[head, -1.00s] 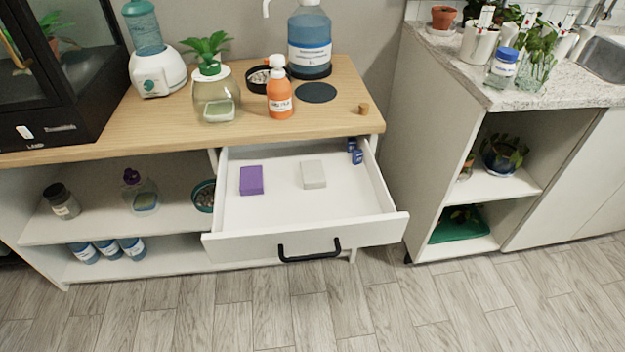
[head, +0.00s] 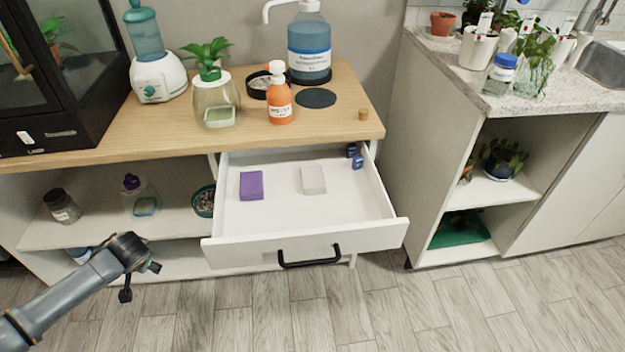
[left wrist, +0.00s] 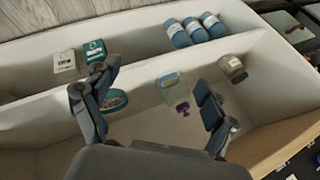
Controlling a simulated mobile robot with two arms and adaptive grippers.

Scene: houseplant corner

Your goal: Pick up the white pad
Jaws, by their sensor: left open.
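The white pad (head: 313,180) lies flat in the open drawer (head: 290,215), right of the purple pad (head: 251,186) with a gap between them. My left gripper (head: 140,281) is low at the left in the head view, in front of the lower shelf. It is apart from the drawer and well to the left of the white pad. In the left wrist view its two fingers (left wrist: 163,98) are spread wide with nothing held between them. I cannot see the white pad in the left wrist view. My right gripper is out of view.
Two small blue containers (head: 355,156) stand in the drawer's back right corner. The drawer front (head: 305,246) with its black handle (head: 309,257) juts out over clear floor. An orange bottle (head: 279,99) and a glass jar (head: 215,99) stand on the wooden top above.

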